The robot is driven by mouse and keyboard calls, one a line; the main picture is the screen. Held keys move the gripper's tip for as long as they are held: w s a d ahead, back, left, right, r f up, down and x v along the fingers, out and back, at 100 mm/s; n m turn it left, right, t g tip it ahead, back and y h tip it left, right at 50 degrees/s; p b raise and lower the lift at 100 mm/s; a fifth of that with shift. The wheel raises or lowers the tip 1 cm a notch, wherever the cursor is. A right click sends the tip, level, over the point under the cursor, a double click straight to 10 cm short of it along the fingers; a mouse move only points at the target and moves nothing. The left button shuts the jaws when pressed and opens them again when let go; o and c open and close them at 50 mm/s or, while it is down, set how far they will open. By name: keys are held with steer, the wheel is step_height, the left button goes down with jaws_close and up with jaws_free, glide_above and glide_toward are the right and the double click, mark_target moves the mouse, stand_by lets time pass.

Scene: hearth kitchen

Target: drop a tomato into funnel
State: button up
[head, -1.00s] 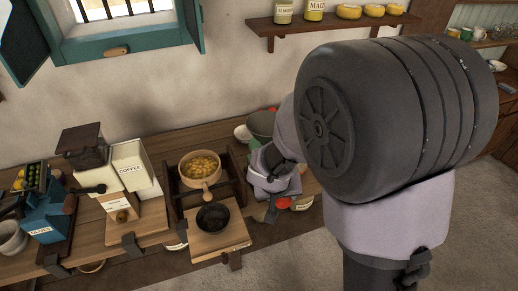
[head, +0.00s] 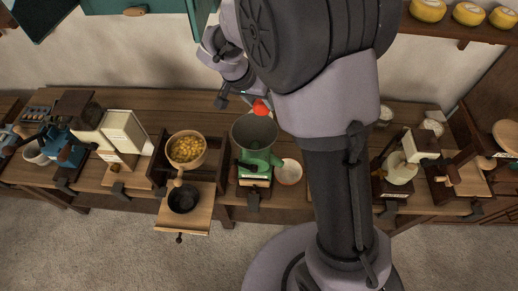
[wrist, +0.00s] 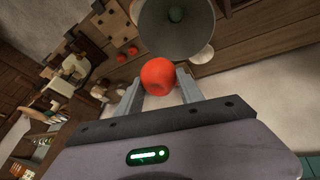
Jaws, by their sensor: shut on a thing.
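A red tomato (head: 260,107) is in my gripper (head: 252,101), which is shut on it. In the wrist view the tomato (wrist: 158,76) sits between the two finger ends. The wide grey-green funnel (head: 254,131) tops a green mill (head: 255,172) on the bench. The tomato shows at the funnel's back rim in the head view, and its edge overlaps the rim of the funnel (wrist: 177,28) in the wrist view. The gap in height between them is hard to tell. Two more tomatoes (wrist: 127,54) lie on the bench; my arm hides them in the head view.
A white bowl (head: 288,172) stands right of the green mill. A wooden mill with a bowl of yellow pieces (head: 187,149) stands to its left. More mills, including a cream one (head: 400,170), line the bench. A shelf with yellow cheeses (head: 467,14) hangs above.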

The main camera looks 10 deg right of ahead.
steer(key=f, duration=0.2)
steer(key=f+b, duration=0.1)
steer(key=f, duration=0.1)
steer(key=f+b, duration=0.1)
steer(key=f, duration=0.1)
steer(key=shift+s+a, duration=0.1)
steer(key=shift+a, duration=0.2)
steer(key=o, duration=1.5)
steer(key=shift+r, duration=0.1)
steer(key=p+v, duration=0.1)
steer(key=v, duration=1.6)
steer(key=shift+a+r, duration=0.1)
steer(key=shift+r, duration=0.1)
steer(key=shift+f, duration=0.1)
